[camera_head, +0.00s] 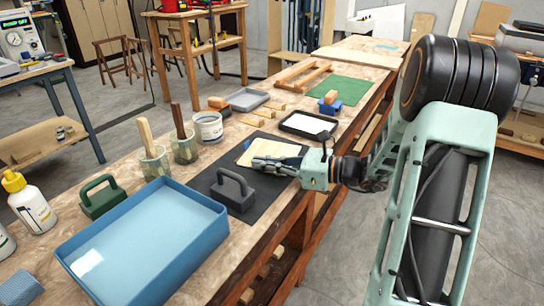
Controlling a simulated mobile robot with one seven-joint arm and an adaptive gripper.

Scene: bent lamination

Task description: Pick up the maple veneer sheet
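A thin pale yellow sheet (262,147), which looks like the maple veneer sheet, is on or just above a dark mat (266,196) on the workbench. My gripper (258,162) reaches in from the right, low over the sheet's near side, with its fingers pointing left. The fingers hide part of the sheet. I cannot tell whether they touch it, or whether they are open or shut.
A dark block with a handle (233,188) stands on the mat close in front of my gripper. A large blue tray (205,205) fills the near bench. A dark tray (308,125) with a white sheet lies behind. Jars with brushes (184,148) stand left.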

